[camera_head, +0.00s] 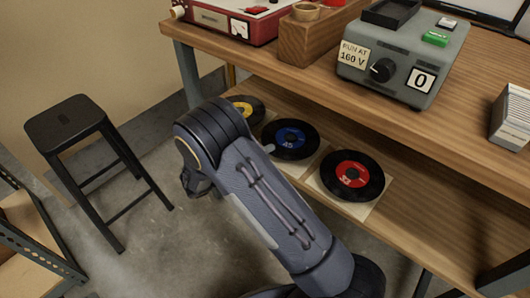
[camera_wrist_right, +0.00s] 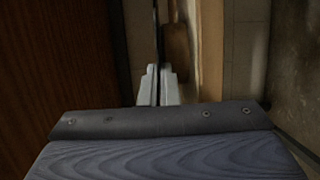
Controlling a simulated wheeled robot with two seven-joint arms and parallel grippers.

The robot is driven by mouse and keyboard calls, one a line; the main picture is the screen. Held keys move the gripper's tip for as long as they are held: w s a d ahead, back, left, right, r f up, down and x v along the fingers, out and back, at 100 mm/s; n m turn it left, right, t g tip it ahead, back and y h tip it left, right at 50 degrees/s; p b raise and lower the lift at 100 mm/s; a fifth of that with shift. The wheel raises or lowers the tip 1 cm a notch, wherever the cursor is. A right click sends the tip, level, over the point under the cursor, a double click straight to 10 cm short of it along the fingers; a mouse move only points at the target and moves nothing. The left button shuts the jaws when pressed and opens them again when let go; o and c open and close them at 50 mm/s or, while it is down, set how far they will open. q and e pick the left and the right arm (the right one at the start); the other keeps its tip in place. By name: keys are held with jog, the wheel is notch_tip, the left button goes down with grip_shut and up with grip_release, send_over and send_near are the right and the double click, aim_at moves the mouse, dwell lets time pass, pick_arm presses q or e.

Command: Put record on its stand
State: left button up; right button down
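Three black records lie in a row on the lower shelf in the head view: one with a yellow label (camera_head: 243,107), one with a blue label (camera_head: 290,138) and one with a red label (camera_head: 347,175). Pale square cards show under the blue and red ones. My right arm crosses in front of them, and one pale fingertip of my right gripper (camera_head: 268,148) shows at the left edge of the blue-label record; contact is unclear. In the right wrist view both fingertips (camera_wrist_right: 159,84) are close together with a thin dark line between them. My left gripper is out of view. I cannot make out a stand.
Above the shelf, the wooden tabletop (camera_head: 400,110) carries a grey dial unit (camera_head: 400,60), a red player (camera_head: 225,15), a wooden box (camera_head: 310,40) and a stack of white sleeves (camera_head: 513,118). A black stool (camera_head: 65,125) stands left. Bare floor (camera_head: 150,235) lies between.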

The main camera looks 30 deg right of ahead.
jog(key=c, duration=2.1)
grip_release()
jog(key=shift+f, duration=0.2)
jog(key=o, duration=0.4)
